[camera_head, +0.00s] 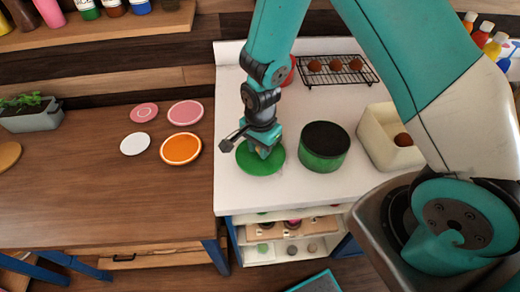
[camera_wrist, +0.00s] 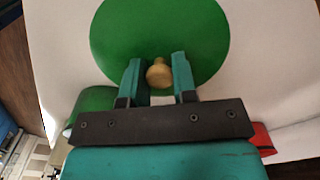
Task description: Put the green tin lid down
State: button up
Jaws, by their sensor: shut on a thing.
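The green tin lid (camera_head: 262,164) is a flat green disc at the left part of the white counter. It also shows in the wrist view (camera_wrist: 150,35), with a small wooden knob (camera_wrist: 159,73). My gripper (camera_head: 262,148) is over the lid, its two fingers on either side of the knob, shut on it. In the wrist view the gripper (camera_wrist: 157,75) covers the lid's near edge. I cannot tell whether the lid touches the counter. The round green tin (camera_head: 324,152) stands just right of the lid, with a dark open top.
The white counter (camera_head: 236,90) is clear behind the lid. A cream box (camera_head: 375,135) with a brown ball stands right of the tin. A wire rack (camera_head: 340,76) with brown balls is behind. An orange plate (camera_head: 181,149) and other plates lie on the wooden table (camera_head: 90,190) leftward.

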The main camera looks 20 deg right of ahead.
jog(key=shift+f, duration=1.1)
jog(key=shift+f, duration=0.1)
jog(key=o, duration=0.9)
